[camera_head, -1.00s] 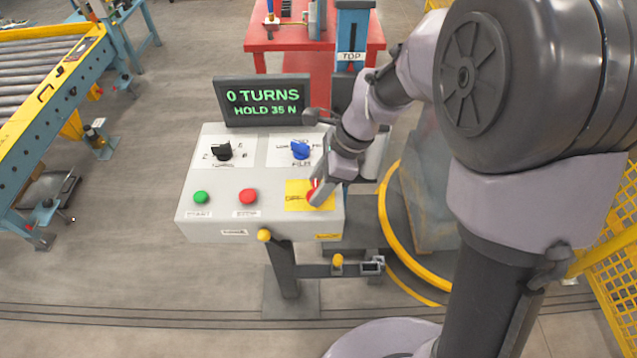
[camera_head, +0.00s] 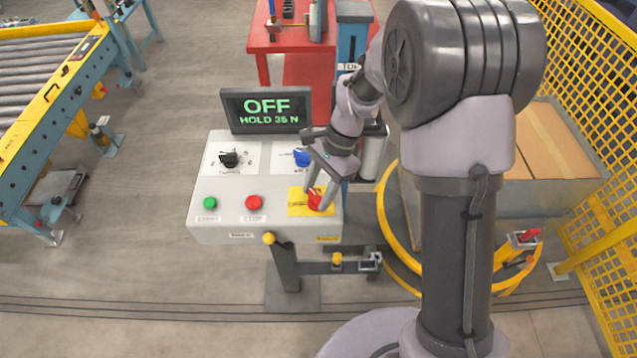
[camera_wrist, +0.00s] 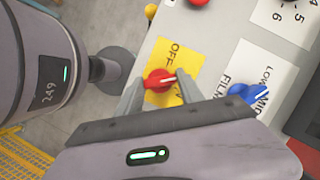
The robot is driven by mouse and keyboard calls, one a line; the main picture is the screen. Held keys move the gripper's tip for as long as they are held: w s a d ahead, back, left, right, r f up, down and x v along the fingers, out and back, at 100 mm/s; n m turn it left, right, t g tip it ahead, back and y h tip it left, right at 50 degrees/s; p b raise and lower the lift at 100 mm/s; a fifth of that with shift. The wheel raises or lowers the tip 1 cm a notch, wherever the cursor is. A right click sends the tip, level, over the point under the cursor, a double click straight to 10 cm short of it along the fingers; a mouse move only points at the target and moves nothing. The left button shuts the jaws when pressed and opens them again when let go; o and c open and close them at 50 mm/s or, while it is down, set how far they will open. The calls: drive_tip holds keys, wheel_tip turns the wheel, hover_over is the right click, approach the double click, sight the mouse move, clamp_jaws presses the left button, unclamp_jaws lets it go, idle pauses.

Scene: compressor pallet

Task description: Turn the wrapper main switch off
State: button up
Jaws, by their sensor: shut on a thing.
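The wrapper main switch is a red rotary knob (camera_head: 314,199) on a yellow plate (camera_head: 297,203) at the right of the grey control panel (camera_head: 225,220). My gripper (camera_head: 320,195) is shut on the red knob from above. The wrist view also shows the red knob (camera_wrist: 158,80) between my two fingers, with its white pointer line toward the right of that picture. "OFF" is legible on the yellow plate there; the other label is partly hidden by my gripper. The display (camera_head: 266,109) behind the panel reads "OFF" and "HOLD 35 N".
The panel also carries a green button (camera_head: 210,203), a red button (camera_head: 254,202), a black selector (camera_head: 229,159) and a blue selector (camera_head: 302,157). A yellow ring (camera_head: 384,225) and yellow mesh fence (camera_head: 600,190) stand at the right. A roller conveyor (camera_head: 45,85) is at the left.

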drive_tip(key=n+p, duration=0.2)
drive_tip(key=n+g+h+p, duration=0.1)
drive_tip(key=n+p, duration=0.1)
drive_tip(key=n, duration=0.1)
drive_tip(key=shift+w+a+r+n+h, duration=0.1)
drive_tip(key=shift+a+r+n+h, duration=0.1)
drive_tip(key=shift+n+h, duration=0.1)
drive_tip(key=n+h+p, duration=0.1)
drive_tip(key=n, duration=0.1)
drive_tip(key=n+g+p, duration=0.1)
drive_tip(key=n+p, duration=0.1)
drive_tip(key=shift+a+f+n+h, duration=0.15)
drive_tip(key=shift+n+h, duration=0.25)
drive_tip(key=shift+n, duration=0.3)
drive_tip(key=o, duration=1.4)
drive_tip(key=p+v, duration=0.1)
drive_tip(key=v, duration=0.4)
drive_tip(key=p+v, duration=0.1)
drive_tip(key=v, duration=0.5)
drive_tip(key=p+v, duration=0.1)
drive_tip(key=v, duration=0.5)
drive_tip(key=shift+a+p, duration=0.2)
drive_tip(key=shift+p, duration=0.15)
